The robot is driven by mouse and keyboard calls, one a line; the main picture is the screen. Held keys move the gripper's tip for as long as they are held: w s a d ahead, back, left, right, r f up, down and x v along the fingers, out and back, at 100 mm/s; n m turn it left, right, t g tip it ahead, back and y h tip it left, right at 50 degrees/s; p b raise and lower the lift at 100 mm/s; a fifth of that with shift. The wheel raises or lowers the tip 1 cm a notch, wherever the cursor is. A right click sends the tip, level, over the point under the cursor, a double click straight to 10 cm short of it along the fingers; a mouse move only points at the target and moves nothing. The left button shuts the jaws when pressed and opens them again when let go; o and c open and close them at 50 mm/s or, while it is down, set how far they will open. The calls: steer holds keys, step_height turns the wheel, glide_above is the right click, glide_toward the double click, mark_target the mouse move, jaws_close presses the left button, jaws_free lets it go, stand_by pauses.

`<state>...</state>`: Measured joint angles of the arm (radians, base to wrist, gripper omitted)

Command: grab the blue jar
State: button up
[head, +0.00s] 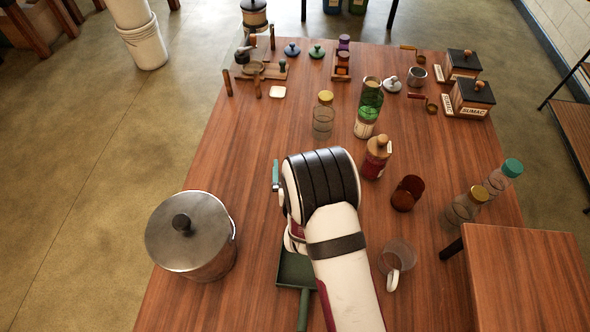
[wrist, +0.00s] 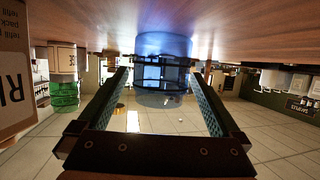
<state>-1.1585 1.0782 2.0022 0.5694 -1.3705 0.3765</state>
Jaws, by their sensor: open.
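A translucent blue jar (wrist: 163,45) stands on the wooden table in the wrist view, which shows the scene upside down. It is straight ahead of my gripper (wrist: 158,75). My gripper is open, with one finger toward each side of the jar in the picture. I cannot tell if the fingertips are beside the jar or just short of it. In the head view my arm hides the jar, and only a teal piece of my gripper (head: 275,175) shows left of the wrist.
A metal pot (head: 190,245) stands left of my arm and a green dustpan (head: 296,270) lies beside it. A red jar (head: 374,165), brown cup (head: 407,193) and glass mug (head: 396,258) stand to the right. A printed box (wrist: 15,70) is close at the wrist view's left.

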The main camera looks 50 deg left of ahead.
steer(key=c, duration=1.5)
steer(key=shift+r, duration=0.15)
steer(key=shift+c, duration=0.2)
